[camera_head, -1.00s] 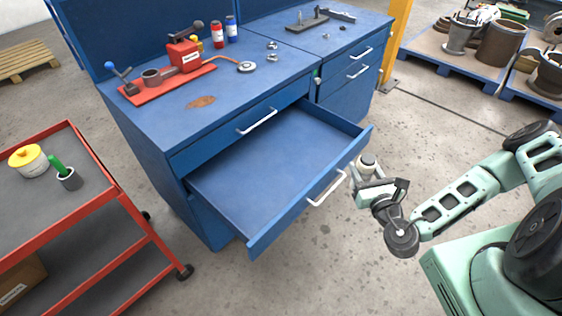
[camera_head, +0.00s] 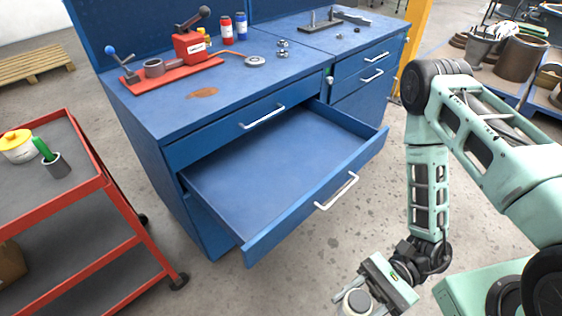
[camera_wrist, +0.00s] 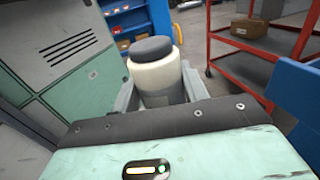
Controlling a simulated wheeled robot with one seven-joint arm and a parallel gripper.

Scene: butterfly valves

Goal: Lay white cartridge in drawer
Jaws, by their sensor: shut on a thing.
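The white cartridge (camera_wrist: 158,75) has a dark grey cap and is upright in the wrist view between my gripper's two fingers. In the head view the cartridge (camera_head: 357,301) shows at the bottom edge, partly cut off. My gripper (camera_head: 362,291) is shut on it, low over the floor, in front of and to the right of the drawer. The blue drawer (camera_head: 262,168) is pulled out from the workbench and its floor is empty. The gripper and cartridge are apart from the drawer.
The blue workbench (camera_head: 225,100) carries a red hand press (camera_head: 192,47), bottles and small metal parts. A red cart (camera_head: 112,190) with a yellow-lidded tub (camera_head: 18,147) stands at left. The drawer's handle (camera_head: 337,191) sticks out in front. Grey floor lies clear between drawer and gripper.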

